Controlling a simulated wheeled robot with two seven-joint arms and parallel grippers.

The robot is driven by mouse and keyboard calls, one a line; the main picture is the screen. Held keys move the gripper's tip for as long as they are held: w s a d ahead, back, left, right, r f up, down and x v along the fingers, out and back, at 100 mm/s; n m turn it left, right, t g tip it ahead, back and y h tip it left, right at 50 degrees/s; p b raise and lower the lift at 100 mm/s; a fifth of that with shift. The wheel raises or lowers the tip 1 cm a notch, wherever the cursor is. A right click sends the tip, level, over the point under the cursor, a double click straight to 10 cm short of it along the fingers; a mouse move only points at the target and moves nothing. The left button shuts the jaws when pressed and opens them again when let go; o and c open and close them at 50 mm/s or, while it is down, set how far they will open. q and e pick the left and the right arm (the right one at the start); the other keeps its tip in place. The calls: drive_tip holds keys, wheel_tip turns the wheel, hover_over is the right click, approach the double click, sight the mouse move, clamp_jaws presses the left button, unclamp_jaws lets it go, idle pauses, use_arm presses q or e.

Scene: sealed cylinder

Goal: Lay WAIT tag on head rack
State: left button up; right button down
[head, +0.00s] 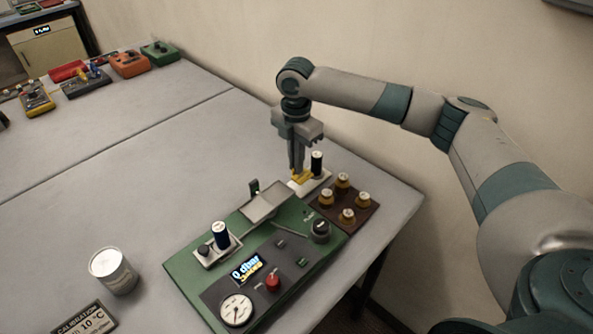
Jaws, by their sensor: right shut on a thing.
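My right gripper (298,172) points down over the far end of the green device, shut on a small yellow piece, likely the WAIT tag (302,178). No lettering is readable on it. The yellow piece is just over or touching a pale plate (318,184) that bears a dark cylinder (317,163); I cannot tell which. A brown rack (328,216) with several brass heads, likely the head rack, lies to the right of the plate, nearer the camera. My left gripper is not in view.
A white can (112,271) and a calibration sign (84,321) stand left. The table's middle is clear; its right edge is close to the rack.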

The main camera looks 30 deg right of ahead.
wheel_tip(320, 180, down, 3)
drive_tip(key=shift+r+p, duration=0.1)
drive_tip(key=shift+p, duration=0.5)
drive_tip(key=shift+f, duration=0.4)
drive_tip(key=shift+f, duration=0.1)
drive_tip(key=c, duration=1.9)
unclamp_jaws()
